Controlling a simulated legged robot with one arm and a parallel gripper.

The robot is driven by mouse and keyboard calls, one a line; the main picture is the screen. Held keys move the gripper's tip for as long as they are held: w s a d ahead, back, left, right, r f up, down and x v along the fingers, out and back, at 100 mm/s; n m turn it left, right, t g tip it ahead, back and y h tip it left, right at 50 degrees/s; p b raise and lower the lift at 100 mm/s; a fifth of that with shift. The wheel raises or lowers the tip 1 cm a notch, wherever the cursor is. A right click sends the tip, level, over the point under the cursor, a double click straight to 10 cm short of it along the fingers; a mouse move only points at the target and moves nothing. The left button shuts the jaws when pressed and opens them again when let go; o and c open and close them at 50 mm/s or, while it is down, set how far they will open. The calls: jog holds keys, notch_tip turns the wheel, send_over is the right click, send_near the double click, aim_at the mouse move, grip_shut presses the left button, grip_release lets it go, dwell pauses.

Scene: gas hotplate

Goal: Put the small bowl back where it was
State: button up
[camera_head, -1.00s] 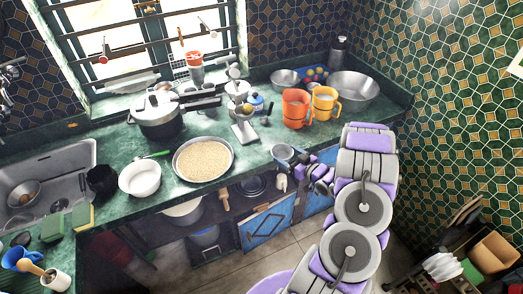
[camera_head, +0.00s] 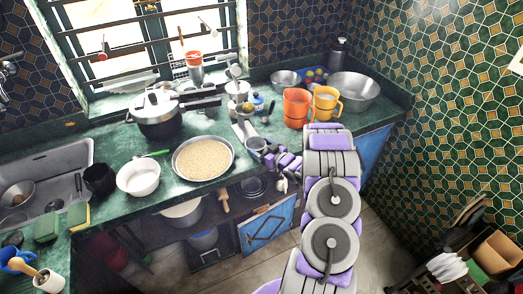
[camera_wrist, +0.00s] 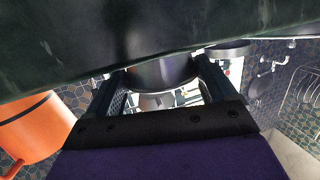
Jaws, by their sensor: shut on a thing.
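The small bowl (camera_head: 256,143), a small grey metal one, is at the front edge of the green counter, just right of the pan of grain. My gripper (camera_head: 269,155) is shut on it from the right. In the wrist view, the bowl (camera_wrist: 163,72) shows dark between the two fingers of my gripper (camera_wrist: 160,84). The head view does not show clearly whether the bowl touches the counter, and its underside is hidden.
The pan of grain (camera_head: 203,158) is close on the left. A grey metal stand (camera_head: 243,125) is just behind the bowl. Orange mugs (camera_head: 297,107) stand to the right, near my arm. A pressure cooker (camera_head: 158,115) and white bowl (camera_head: 138,177) are farther left.

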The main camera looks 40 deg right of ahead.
jog(key=shift+a+f, duration=0.1)
jog(key=shift+f, duration=0.05)
jog(key=o, duration=0.6)
jog(key=shift+d+f, duration=0.1)
jog(key=shift+d, duration=0.25)
jog(key=shift+o, duration=1.3)
jog(key=shift+d+f, duration=0.1)
jog(key=shift+d, duration=0.1)
jog(key=shift+a+r, duration=0.2)
jog(key=shift+a, duration=0.1)
jog(key=shift+s, duration=0.3)
jog(key=s+r+p, duration=0.2)
jog(key=s, duration=0.8)
notch_tip(320, 180, up, 7)
jog(key=w+d+g+h, duration=0.2)
jog(key=g+h, duration=0.2)
jog(key=g, duration=0.2)
jog(key=s+a+r+m+g+h, duration=0.15)
jog(key=s+a+r+g, duration=0.35)
jog(key=a+r, duration=0.5)
jog(key=s+a+r+g+y, duration=0.2)
jog(key=s+a+r+g, duration=0.1)
jog(key=s+a, duration=1.1)
jog(key=s+a+r+g+y, duration=0.2)
jog(key=s+a+r+g, duration=0.1)
jog(key=s+a, duration=1.1)
jog(key=shift+s+a+r+n+g+y, duration=0.3)
jog(key=shift+s+a+n+g+y, duration=0.05)
jog(key=shift+a+n+g, duration=0.15)
